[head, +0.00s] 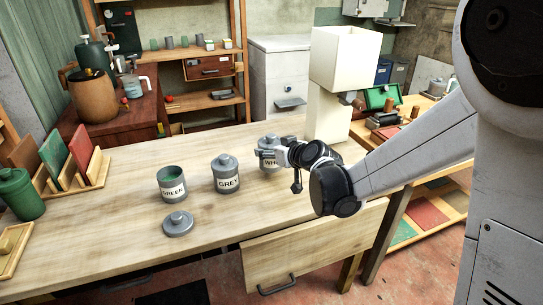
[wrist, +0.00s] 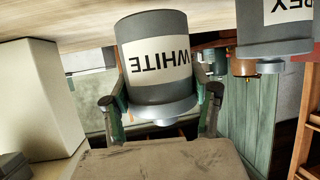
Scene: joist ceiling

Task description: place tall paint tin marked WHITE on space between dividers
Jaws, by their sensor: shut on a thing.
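The grey tin marked WHITE (head: 268,155) stands upright on or just above the wooden table, right of the GREY tin. In the wrist view the WHITE tin (wrist: 158,62) appears upside down between the two fingers. My gripper (head: 284,152) is shut on it from the right, and the fingers (wrist: 161,108) lie on both sides of it. I cannot tell whether its base touches the table. A wooden rack with upright dividers (head: 82,183) is at the table's left end, with brown, green and red panels standing in it.
The lidded GREY tin (head: 227,175) and open GREEN tin (head: 172,185) stand left of my gripper. A loose lid (head: 178,222) lies in front of them. A green canister (head: 19,194) stands beside the rack. A tall cream block (head: 335,85) stands behind my arm. The table's front middle is clear.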

